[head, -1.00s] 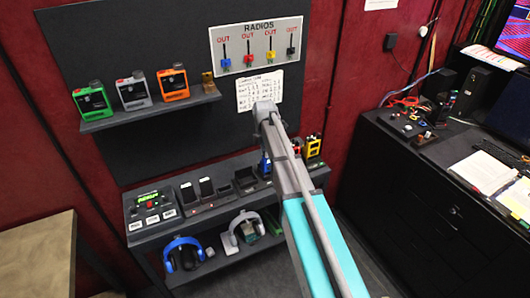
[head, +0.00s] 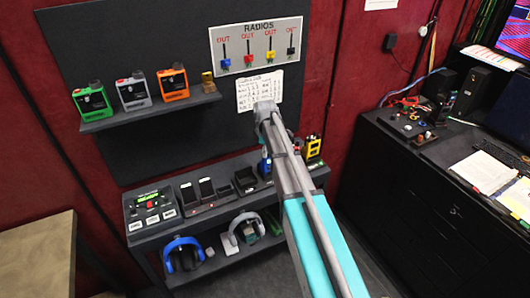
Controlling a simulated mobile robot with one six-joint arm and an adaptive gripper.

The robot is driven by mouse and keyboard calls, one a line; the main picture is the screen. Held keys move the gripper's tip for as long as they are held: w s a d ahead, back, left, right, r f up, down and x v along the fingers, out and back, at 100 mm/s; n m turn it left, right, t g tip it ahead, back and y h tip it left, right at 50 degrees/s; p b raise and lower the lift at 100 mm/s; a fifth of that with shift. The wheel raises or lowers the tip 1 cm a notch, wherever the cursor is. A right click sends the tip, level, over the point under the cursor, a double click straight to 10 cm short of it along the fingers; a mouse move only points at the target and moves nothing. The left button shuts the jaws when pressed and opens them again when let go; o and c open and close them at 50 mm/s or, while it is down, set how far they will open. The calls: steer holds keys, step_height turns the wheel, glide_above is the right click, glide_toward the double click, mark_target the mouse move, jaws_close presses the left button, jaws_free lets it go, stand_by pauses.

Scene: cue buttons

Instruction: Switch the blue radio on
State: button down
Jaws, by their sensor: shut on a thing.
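A small blue device (head: 264,166), which looks like the blue radio, shows at the right part of the upper shelf of the low rack, just left of my arm. It looks upright. My arm hides its right side, and its knob or switch is too small to make out. My arm reaches up from the bottom right to a joint in front of the paper list on the wall panel. My gripper and its fingertips are hidden behind the arm, so contact with the blue radio cannot be seen.
A yellow radio (head: 312,148) stands right of my arm. Green (head: 92,101), grey (head: 133,93) and orange (head: 173,83) radios stand on the wall shelf (head: 150,107). A charger (head: 202,192) and blue headphones (head: 183,254) are on the rack. A black cabinet (head: 420,200) stands at right.

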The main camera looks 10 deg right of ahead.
stand_by(0.5)
steer(key=c, duration=0.6)
jaws_free()
